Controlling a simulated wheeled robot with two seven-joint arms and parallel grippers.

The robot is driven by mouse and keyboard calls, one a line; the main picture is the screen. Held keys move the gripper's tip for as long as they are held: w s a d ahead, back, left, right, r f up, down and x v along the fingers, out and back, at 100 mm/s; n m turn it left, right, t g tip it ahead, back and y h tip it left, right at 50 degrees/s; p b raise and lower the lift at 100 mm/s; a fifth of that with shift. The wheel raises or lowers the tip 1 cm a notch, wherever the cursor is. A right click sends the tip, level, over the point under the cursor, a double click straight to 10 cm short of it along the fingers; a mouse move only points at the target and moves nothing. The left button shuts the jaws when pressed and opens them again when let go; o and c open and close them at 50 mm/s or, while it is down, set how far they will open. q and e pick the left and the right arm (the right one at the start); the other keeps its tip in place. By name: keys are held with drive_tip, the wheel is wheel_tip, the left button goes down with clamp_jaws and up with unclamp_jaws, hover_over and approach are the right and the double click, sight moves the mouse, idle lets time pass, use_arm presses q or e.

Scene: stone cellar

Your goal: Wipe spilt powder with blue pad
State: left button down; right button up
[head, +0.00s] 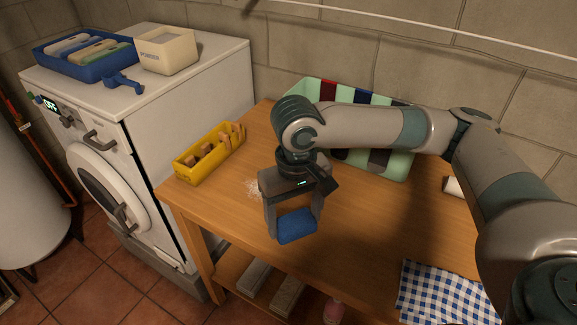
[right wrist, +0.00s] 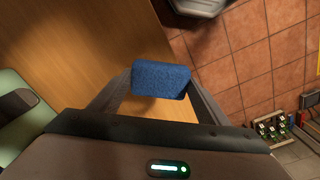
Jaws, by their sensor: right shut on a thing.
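The blue pad (head: 297,226) is between the fingers of my right gripper (head: 294,218), which is shut on it. In the right wrist view the pad (right wrist: 161,80) spans the gap between the two fingers, with the wooden table top behind it. The spilt white powder (head: 254,187) lies on the wooden table (head: 345,225), just left of my right gripper in the head view. Part of the powder may be hidden behind the gripper. I cannot tell whether the pad touches the table. My left gripper is not in view.
A yellow box (head: 187,176) with wooden pegs stands on the table's left part. A green tray (head: 399,165) with dark and red items is at the back, partly behind my arm. A checked cloth (head: 437,292) lies front right. The washing machine (head: 178,105) carries a blue bin and powder box.

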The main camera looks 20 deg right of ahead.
drive_tip(key=shift+w, duration=0.1)
drive_tip(key=shift+w+a+r+p, duration=0.1)
drive_tip(key=shift+w+r+p, duration=0.2)
drive_tip(key=shift+p, duration=0.2)
drive_tip(key=w+r+n+p, duration=0.2)
drive_tip(key=w+n+p, duration=0.1)
drive_tip(key=w+p, duration=0.7)
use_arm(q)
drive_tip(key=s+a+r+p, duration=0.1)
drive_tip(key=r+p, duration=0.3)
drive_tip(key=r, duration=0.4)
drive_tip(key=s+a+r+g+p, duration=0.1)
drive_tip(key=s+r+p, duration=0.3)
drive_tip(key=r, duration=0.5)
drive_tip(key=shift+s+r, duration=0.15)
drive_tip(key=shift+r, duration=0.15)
use_arm(e)
drive_tip(key=w+d+f+n, duration=0.3)
drive_tip(key=w+d+n, duration=0.1)
drive_tip(key=w+d, duration=0.2)
drive_tip(key=shift+s+f, duration=0.1)
drive_tip(key=shift+f, duration=0.05)
